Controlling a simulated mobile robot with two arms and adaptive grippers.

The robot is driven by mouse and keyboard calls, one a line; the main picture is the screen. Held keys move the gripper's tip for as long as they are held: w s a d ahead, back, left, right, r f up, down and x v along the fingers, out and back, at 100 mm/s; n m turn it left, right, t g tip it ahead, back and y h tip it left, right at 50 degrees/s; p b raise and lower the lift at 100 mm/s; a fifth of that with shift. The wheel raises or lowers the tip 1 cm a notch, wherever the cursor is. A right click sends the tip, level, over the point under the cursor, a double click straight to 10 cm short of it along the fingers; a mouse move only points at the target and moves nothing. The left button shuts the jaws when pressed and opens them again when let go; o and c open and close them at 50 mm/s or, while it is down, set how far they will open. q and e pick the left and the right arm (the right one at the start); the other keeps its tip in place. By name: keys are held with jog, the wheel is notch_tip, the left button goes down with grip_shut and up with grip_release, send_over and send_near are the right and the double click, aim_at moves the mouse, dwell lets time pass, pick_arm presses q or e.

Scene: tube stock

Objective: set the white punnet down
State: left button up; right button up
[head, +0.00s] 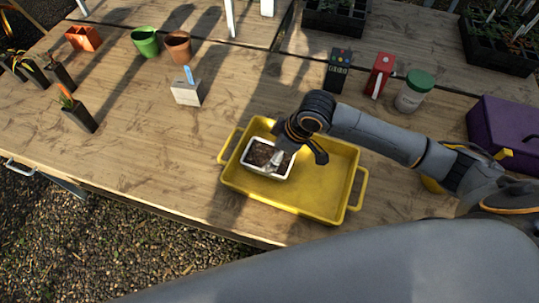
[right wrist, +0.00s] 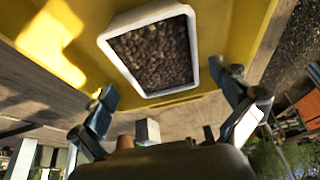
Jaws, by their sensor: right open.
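The white punnet (head: 247,160), filled with dark brown soil or pellets, sits in the left part of the yellow tray (head: 318,206). It looks upright and seems to rest on the tray floor. My right gripper (head: 298,151) is above the punnet's right side, with its fingers spread. In the right wrist view the punnet (right wrist: 119,70) is just beyond the two open fingers (right wrist: 170,88), and neither finger clearly grips it. The finger nearer the punnet partly covers its right edge in the head view. My left gripper is not seen.
A white block with a blue tag (head: 186,93) stands behind the tray. A dark handset (head: 338,70), a red item (head: 379,76), a green-lidded jar (head: 415,91) and a purple box (head: 505,133) stand to the right.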

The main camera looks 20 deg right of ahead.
jog(key=v, duration=0.8)
jog(key=shift+s+f, duration=0.1)
